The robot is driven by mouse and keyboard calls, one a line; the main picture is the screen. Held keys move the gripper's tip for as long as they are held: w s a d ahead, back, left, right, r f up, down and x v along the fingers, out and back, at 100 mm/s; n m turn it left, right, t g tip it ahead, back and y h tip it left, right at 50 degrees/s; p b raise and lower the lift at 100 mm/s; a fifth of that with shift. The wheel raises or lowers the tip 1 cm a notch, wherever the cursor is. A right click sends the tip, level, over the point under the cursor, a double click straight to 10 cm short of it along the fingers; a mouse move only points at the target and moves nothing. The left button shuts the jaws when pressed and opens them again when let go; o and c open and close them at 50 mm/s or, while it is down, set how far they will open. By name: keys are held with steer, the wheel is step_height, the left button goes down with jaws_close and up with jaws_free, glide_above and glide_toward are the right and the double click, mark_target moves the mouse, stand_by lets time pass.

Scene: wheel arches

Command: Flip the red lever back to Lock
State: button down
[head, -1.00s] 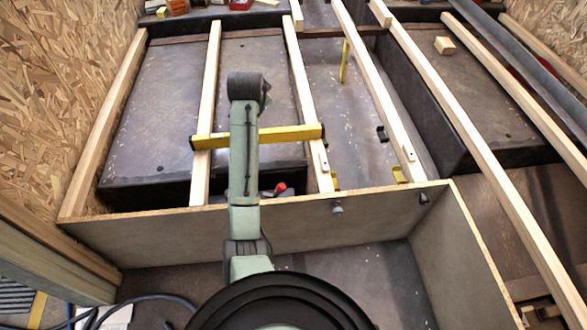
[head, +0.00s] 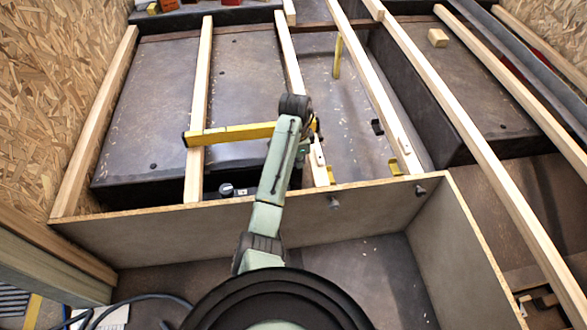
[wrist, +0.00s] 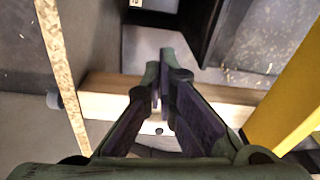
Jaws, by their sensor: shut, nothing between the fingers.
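The red lever does not show in either view now; in the head view my arm covers the spot where it stood. Part of a dark unit with a grey knob (head: 226,189) shows just left of my arm, behind the front panel. My gripper (wrist: 161,66) is shut and empty in the wrist view. Its fingertips are over a light wooden beam (wrist: 110,97), and I cannot tell whether they touch it. In the head view the gripper is mostly hidden behind the arm.
A yellow bar (head: 235,132) crosses the beams; a yellow piece also shows close on the right in the wrist view (wrist: 290,95). The upright front panel (head: 160,235) stands between my base and the beams. A dark wheel arch box (head: 140,140) lies under the left beams.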

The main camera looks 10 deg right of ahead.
steer(key=shift+s+a+f+p, duration=0.15)
steer(key=shift+a+f, duration=0.4)
steer(key=shift+f, duration=0.8)
steer(key=shift+w+a+f+p, duration=0.15)
steer(key=shift+a+f, duration=0.35)
steer(key=shift+f, duration=0.85)
steer(key=shift+s+a+f+p, duration=0.15)
steer(key=shift+a+f, duration=0.4)
steer(key=shift+f, duration=0.8)
steer(key=shift+r, duration=0.15)
